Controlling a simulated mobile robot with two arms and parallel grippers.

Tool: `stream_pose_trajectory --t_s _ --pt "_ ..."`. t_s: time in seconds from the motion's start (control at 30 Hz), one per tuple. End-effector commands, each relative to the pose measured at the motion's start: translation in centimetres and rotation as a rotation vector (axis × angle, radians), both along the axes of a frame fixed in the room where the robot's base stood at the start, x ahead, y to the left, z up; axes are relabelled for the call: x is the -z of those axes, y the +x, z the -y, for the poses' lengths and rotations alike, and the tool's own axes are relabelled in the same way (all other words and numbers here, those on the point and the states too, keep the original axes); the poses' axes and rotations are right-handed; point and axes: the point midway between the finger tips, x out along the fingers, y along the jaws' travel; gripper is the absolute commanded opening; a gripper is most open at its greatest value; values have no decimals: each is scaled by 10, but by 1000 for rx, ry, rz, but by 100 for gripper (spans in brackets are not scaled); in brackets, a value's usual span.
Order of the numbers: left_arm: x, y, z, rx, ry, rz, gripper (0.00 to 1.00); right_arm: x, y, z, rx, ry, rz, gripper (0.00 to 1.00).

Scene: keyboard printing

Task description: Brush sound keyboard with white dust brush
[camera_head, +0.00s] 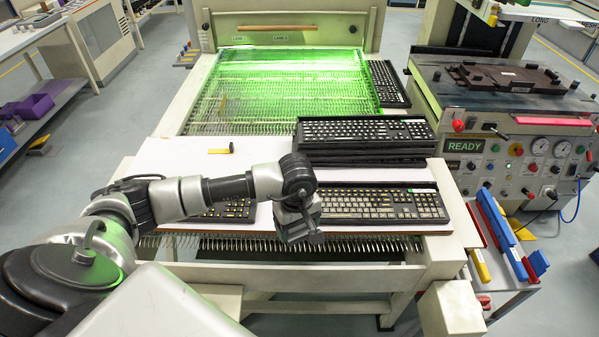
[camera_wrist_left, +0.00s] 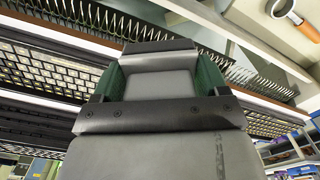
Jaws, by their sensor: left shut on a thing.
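Two dark keyboards lie on the white front table: one at the right (camera_head: 385,204) and one at the left (camera_head: 226,212), partly behind my left arm. I cannot tell which one is sound. My left gripper (camera_head: 304,226) points down at the left end of the right keyboard, over the table's front edge. In the left wrist view the gripper (camera_wrist_left: 160,80) has green inner sides. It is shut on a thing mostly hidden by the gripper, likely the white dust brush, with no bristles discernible. My right gripper is out of view.
A stack of keyboards (camera_head: 365,157) stands behind the right keyboard. A press machine (camera_head: 510,140) stands at the right.

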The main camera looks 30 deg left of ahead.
Motion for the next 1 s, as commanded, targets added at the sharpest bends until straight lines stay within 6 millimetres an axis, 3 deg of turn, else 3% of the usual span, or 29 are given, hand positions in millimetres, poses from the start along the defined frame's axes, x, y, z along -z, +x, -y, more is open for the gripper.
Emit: stream_pose_trajectory --t_s 0.03,0.2,0.4,0.57,1.0 --pt "-9 19 -13 -177 1 5 45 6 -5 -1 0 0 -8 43" --pt "-41 58 -44 -693 -1 4 45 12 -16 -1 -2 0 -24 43" --pt "-64 77 -62 -1016 3 1 45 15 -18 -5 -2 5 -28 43" --pt "-64 80 -65 -1079 4 1 45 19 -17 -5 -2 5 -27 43" --pt "-21 79 -65 -1077 6 0 45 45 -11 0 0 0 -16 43"
